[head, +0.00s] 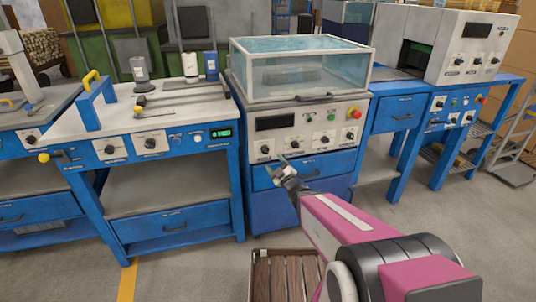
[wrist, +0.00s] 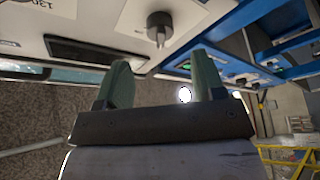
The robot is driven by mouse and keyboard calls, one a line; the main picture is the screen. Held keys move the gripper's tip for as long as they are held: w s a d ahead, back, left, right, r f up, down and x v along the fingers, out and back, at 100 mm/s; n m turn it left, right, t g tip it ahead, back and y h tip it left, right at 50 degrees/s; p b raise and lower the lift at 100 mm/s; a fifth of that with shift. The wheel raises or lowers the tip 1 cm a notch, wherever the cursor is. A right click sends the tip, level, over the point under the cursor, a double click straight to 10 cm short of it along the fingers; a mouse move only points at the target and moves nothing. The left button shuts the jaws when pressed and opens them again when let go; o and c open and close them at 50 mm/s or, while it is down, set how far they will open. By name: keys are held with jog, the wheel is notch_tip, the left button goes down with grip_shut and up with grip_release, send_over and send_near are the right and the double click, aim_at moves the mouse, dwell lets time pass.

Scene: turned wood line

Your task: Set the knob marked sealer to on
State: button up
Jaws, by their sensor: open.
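My gripper (head: 278,167) is open and empty, just below the left end of the control panel (head: 310,118) on the machine with the clear cover. A dark knob (head: 265,150) on a white plate is just above it; other similar knobs (head: 292,147) sit in the row to its right. The labels are too small to read, so I cannot tell which knob is marked sealer. In the wrist view, my gripper's two green fingers (wrist: 160,65) are apart, with a dark round knob (wrist: 160,25) on a white plate ahead of them, not touched.
The panel also has a dark display, small buttons and a red button (head: 355,112). A blue drawer (head: 310,168) lies below it. A blue workbench (head: 180,165) with more knobs stands left, and another blue bench with a white machine (head: 450,45) right. A slatted wooden crate (head: 285,275) is in front.

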aim_at(267, 153)
jog(key=x, duration=0.6)
jog(key=shift+w+a+r, duration=0.1)
jog(key=shift+w+a, duration=0.15)
jog(key=shift+w, duration=0.05)
jog(key=c, duration=0.9)
